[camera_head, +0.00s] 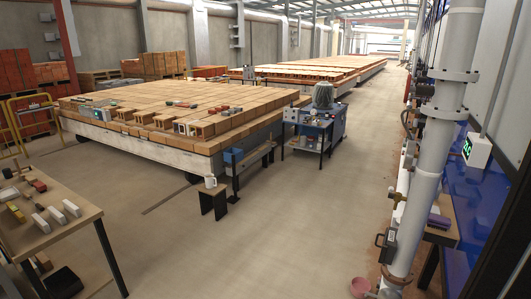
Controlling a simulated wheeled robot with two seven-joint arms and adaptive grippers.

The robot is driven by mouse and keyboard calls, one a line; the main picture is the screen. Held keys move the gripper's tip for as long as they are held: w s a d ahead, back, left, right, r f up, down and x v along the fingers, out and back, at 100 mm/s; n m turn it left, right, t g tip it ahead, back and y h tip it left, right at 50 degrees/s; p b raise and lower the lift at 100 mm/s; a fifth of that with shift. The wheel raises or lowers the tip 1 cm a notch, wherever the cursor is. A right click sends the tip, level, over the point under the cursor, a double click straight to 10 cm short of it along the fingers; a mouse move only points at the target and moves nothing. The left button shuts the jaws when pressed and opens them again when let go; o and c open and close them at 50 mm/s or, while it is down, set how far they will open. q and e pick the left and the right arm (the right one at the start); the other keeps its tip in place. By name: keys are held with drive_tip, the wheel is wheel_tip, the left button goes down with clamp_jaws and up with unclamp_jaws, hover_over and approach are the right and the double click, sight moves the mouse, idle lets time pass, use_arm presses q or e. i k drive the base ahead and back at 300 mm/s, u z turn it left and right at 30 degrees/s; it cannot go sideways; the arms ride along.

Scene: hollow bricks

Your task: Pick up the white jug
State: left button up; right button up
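The white jug (210,181) stands upright on a small dark stool (213,203) near the middle of the view. The stool is on the floor beside the near corner of the brick-covered platform. The jug is small in the picture, and what looks like its handle is on its right side. Neither of my grippers is in view, and nothing touches the jug.
A wooden table (60,232) with blocks and tools is at the lower left. The long platform (170,152) carries hollow bricks. A blue machine cart (318,130) stands behind the stool. The middle floor is clear.

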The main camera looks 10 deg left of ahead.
sight(211, 181)
drive_tip(key=u, duration=0.6)
drive_tip(key=i, duration=2.4)
drive_tip(key=u, duration=0.3)
drive_tip(key=i, duration=2.45)
drive_tip(key=z, duration=0.35)
drive_tip(key=i, duration=0.85)
drive_tip(key=z, duration=0.1)
